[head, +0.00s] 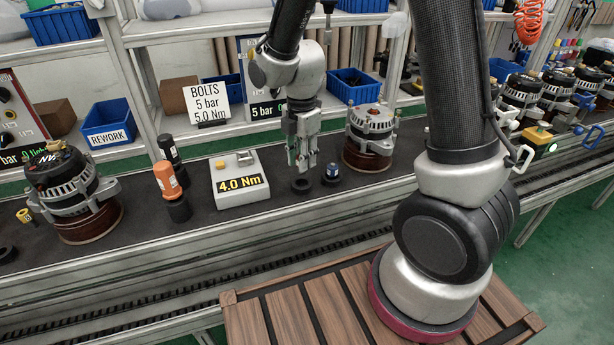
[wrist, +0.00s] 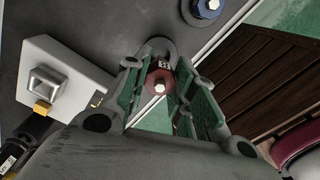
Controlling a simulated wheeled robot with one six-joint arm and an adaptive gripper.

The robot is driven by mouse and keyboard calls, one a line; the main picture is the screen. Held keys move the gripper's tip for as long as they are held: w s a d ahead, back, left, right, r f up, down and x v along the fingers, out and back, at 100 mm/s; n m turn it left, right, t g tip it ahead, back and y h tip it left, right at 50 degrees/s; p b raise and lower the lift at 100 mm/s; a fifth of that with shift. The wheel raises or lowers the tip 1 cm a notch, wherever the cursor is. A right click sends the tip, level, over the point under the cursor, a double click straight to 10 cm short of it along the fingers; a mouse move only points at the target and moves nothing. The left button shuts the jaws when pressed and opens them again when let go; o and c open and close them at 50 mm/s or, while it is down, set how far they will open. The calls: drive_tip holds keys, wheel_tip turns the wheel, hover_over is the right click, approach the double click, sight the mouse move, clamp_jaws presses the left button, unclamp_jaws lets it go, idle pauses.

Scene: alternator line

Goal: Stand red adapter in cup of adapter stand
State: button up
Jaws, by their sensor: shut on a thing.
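The red adapter (wrist: 160,82) is between the fingers of my gripper (wrist: 160,95) in the wrist view, its bright hex end facing the camera. My gripper (head: 302,165) is shut on it and points down in the head view. There the fingers hide the adapter. A round dark cup (head: 301,187) stands on the bench just below the fingertips. Its grey rim (wrist: 160,45) shows behind the adapter in the wrist view. I cannot tell whether the adapter's lower end touches the cup.
A blue adapter (head: 332,170) stands in a dark holder just right of the cup, also in the wrist view (wrist: 206,8). A 4.0 Nm box (head: 239,178) is on the left. An alternator (head: 369,137) stands at the right behind. The bench in front is clear.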

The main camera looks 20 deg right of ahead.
drive_tip(key=shift+f, duration=2.55)
drive_tip(key=shift+f, duration=0.1)
drive_tip(key=o, duration=0.9)
